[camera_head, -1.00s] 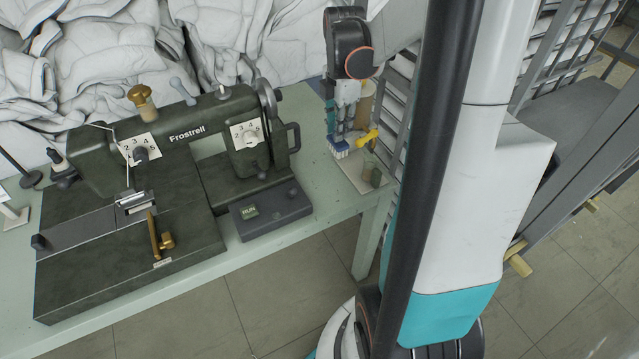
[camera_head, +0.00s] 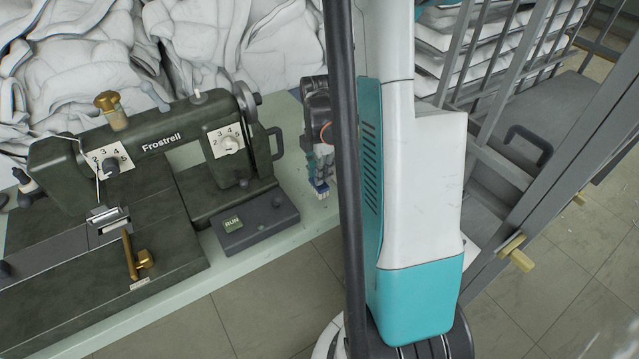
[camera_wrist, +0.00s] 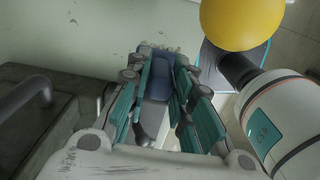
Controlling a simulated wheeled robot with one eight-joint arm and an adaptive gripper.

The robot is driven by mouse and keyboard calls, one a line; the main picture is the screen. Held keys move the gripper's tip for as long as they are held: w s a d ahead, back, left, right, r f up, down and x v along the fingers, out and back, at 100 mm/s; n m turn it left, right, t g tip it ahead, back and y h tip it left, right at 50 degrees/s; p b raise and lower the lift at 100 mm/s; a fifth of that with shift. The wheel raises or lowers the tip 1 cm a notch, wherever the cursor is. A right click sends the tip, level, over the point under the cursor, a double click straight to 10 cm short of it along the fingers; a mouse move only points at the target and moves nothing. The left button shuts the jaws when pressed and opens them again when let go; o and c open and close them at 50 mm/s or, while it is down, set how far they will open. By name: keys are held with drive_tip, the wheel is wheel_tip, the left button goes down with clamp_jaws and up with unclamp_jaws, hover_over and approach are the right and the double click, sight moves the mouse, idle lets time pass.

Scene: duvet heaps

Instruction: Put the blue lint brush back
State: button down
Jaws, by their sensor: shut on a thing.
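My gripper (camera_head: 320,168) is shut on the blue lint brush (camera_head: 321,185). The brush hangs below the fingers with its pale bristle end down, near the right end of the pale green table (camera_head: 285,235). I cannot tell whether it touches the table. In the wrist view, the blue brush (camera_wrist: 159,78) sits between the teal-padded fingers of my gripper (camera_wrist: 160,82). No holder for the brush can be made out now; my dark column covers the table's right end.
A dark green sewing machine (camera_head: 180,130) stands left of my gripper, with a control box (camera_head: 254,222) marked RUN before it. White duvets (camera_head: 230,45) heap behind. A grey wire-sided cart (camera_head: 500,180) stands right. A yellow rounded thing (camera_wrist: 242,22) shows in the wrist view.

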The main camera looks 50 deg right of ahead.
drive_tip(key=shift+f+b, duration=0.7)
drive_tip(key=shift+f, duration=1.35)
drive_tip(key=shift+f, duration=0.15)
drive_tip(key=c, duration=1.4)
unclamp_jaws()
wheel_tip(320, 180, up, 12)
drive_tip(key=p, duration=0.4)
drive_tip(key=shift+a+r, duration=0.15)
drive_tip(key=shift+r, duration=0.05)
